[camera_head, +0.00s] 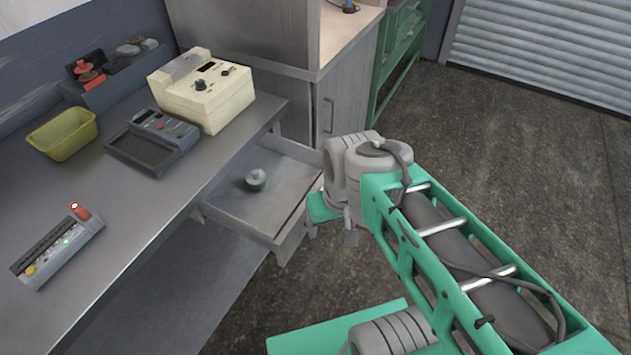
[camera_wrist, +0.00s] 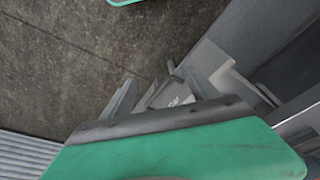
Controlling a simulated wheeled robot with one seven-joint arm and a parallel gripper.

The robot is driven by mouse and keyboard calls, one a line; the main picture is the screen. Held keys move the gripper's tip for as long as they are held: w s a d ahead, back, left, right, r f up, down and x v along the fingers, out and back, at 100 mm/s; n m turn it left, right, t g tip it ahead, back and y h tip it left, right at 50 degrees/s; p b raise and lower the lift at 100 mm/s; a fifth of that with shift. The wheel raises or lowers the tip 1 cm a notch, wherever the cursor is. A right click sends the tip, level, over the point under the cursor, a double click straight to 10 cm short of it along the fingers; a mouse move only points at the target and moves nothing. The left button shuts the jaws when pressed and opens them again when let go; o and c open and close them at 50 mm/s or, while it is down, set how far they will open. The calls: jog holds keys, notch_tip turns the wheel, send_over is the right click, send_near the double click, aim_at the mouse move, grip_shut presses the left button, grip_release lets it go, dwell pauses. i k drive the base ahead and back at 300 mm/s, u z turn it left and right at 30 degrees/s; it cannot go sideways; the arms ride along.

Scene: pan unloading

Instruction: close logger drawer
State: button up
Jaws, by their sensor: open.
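The drawer (camera_head: 225,208) is pulled out from under the grey bench, near its right end. My gripper is just to the right of the drawer front in the head view, mostly hidden by my wrist. In the wrist view my gripper (camera_wrist: 160,88) is open, with nothing seen between its fingers. Grey panels (camera_wrist: 235,75) lie to its right there; I cannot tell which are the drawer. Contact with the drawer is not visible.
The bench top (camera_head: 130,225) holds a cream instrument (camera_head: 215,105), a dark meter (camera_head: 155,140), a yellow bin (camera_head: 62,133) and a button panel (camera_head: 58,248). A grey cabinet (camera_head: 345,95) stands behind the drawer. Open floor (camera_head: 500,150) lies to the right.

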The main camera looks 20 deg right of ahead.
aim_at(274, 217)
jog(key=i, duration=0.2)
jog(key=z, duration=0.05)
jog(key=k, duration=1.5)
jog(key=u, duration=0.85)
jog(key=i, duration=1.55)
jog(key=z, duration=0.55)
